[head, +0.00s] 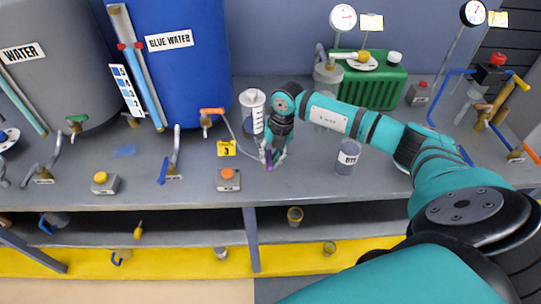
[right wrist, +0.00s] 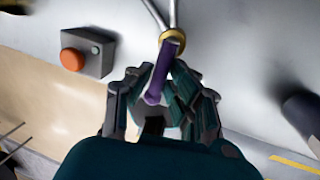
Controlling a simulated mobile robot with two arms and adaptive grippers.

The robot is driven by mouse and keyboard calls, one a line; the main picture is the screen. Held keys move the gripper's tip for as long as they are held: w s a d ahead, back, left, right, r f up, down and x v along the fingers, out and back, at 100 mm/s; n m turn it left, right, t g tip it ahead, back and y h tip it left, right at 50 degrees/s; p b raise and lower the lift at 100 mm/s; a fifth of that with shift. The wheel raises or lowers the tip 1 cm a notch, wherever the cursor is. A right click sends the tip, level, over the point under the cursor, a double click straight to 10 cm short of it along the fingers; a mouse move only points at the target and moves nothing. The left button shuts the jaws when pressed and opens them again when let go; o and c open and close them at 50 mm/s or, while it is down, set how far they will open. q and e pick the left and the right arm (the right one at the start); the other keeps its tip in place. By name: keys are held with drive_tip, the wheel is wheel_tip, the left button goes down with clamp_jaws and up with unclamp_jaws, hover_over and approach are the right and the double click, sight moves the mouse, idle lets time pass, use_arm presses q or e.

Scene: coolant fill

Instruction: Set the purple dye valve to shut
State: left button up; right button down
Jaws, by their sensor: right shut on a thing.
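The purple valve handle (head: 268,163) is on the grey bench below the clear graduated cylinder (head: 252,111). In the right wrist view the purple handle (right wrist: 163,72) comes off a brass collar (right wrist: 173,38) at the end of a metal pipe, pointing toward the wrist. My right gripper (head: 272,157) is at the handle; in the right wrist view its fingers (right wrist: 160,88) are on both sides of it, shut on it. The fingers hide part of the handle. My left gripper is not in view.
A labelled jar (head: 347,158) stands to the right. The blue water tank (head: 185,60) is behind left. The bench's front edge is close.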

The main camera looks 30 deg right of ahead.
drive_tip(key=shift+d+f+n+b, duration=0.1)
drive_tip(key=shift+d+n+b, duration=0.2)
drive_tip(key=shift+n+b, duration=0.75)
drive_tip(key=n+b, duration=0.2)
drive_tip(key=shift+d+n+g, duration=0.35)
drive_tip(key=shift+g, duration=0.05)
drive_tip(key=n+b, duration=0.2)
drive_tip(key=shift+d+n+g, duration=0.3)
drive_tip(key=shift+d, duration=0.05)
drive_tip(key=n+b, duration=0.2)
drive_tip(key=n, duration=0.1)
drive_tip(key=shift+w+d+n+g, duration=0.15)
drive_tip(key=shift+d+n+g, duration=0.15)
drive_tip(key=shift+d, duration=0.1)
drive_tip(key=n, duration=0.1)
drive_tip(key=n+b, duration=0.2)
drive_tip(key=shift+w+d+n+g, duration=0.3)
drive_tip(key=shift+d, duration=0.05)
drive_tip(key=shift+w+d+r+n+h+b, duration=0.1)
drive_tip(key=shift+w+d+n+h+b, duration=0.2)
drive_tip(key=shift+n, duration=0.5)
drive_tip(key=shift+w+a+r+n+b, duration=0.1)
drive_tip(key=shift+n+b, duration=0.3)
drive_tip(key=shift+n, duration=0.4)
drive_tip(key=c, duration=1.2)
unclamp_jaws()
